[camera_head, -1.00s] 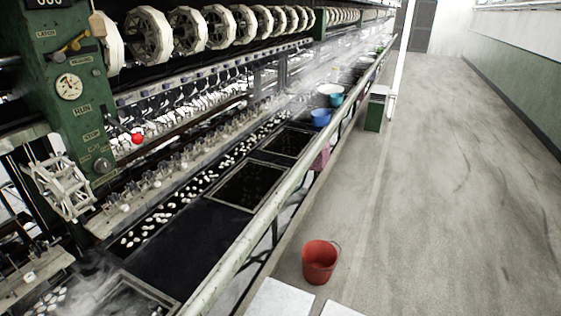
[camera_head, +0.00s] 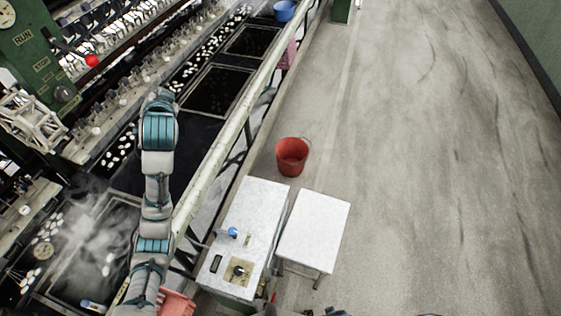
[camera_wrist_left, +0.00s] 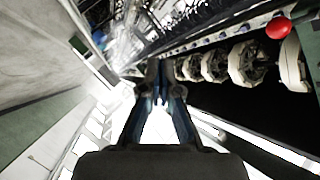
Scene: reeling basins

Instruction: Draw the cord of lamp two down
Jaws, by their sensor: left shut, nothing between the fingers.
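No lamp or lamp cord can be made out for certain in either view. My left arm rises from the bottom of the head view, over the basins; its gripper is not clearly seen there. In the left wrist view my left gripper (camera_wrist_left: 158,92) is shut and empty, its fingers meeting near the middle of the picture. White reels (camera_wrist_left: 215,66) lie to the right of the fingertips, and bright glare lies behind and below them. My right gripper is not in view.
A green machine column (camera_head: 35,50) with a red lever knob (camera_head: 92,60) stands at left. Dark basins (camera_head: 215,92) run behind a pale rail (camera_head: 222,140). A red bucket (camera_head: 291,156), a control table (camera_head: 245,215) and a white stool (camera_head: 313,230) stand beside it. The floor at right is clear.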

